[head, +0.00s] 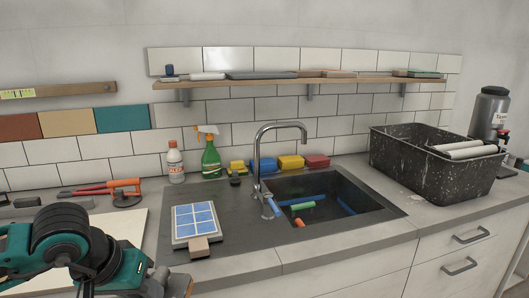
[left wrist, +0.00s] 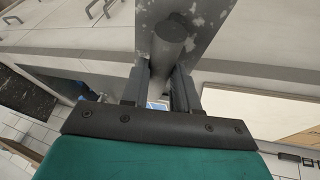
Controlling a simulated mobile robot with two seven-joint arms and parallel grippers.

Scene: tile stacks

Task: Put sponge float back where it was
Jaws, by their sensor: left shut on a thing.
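My left gripper (left wrist: 162,92) is shut on the handle of the sponge float (left wrist: 200,28), a grey, pale-flecked board with a round grey handle. In the head view my teal left arm comes in at the lower left, and the left gripper (head: 150,284) is low at the bottom edge, over the front of the counter. The float (head: 180,285) shows there only in part, with a brownish face. My right gripper is in neither view.
A blue-and-white tile panel (head: 194,222) with a small brown block (head: 198,247) lies left of the sink (head: 330,207). Bottles, colored sponges and a faucet (head: 259,150) stand behind. A speckled black tub (head: 435,165) stands right. A shelf (head: 310,80) runs above.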

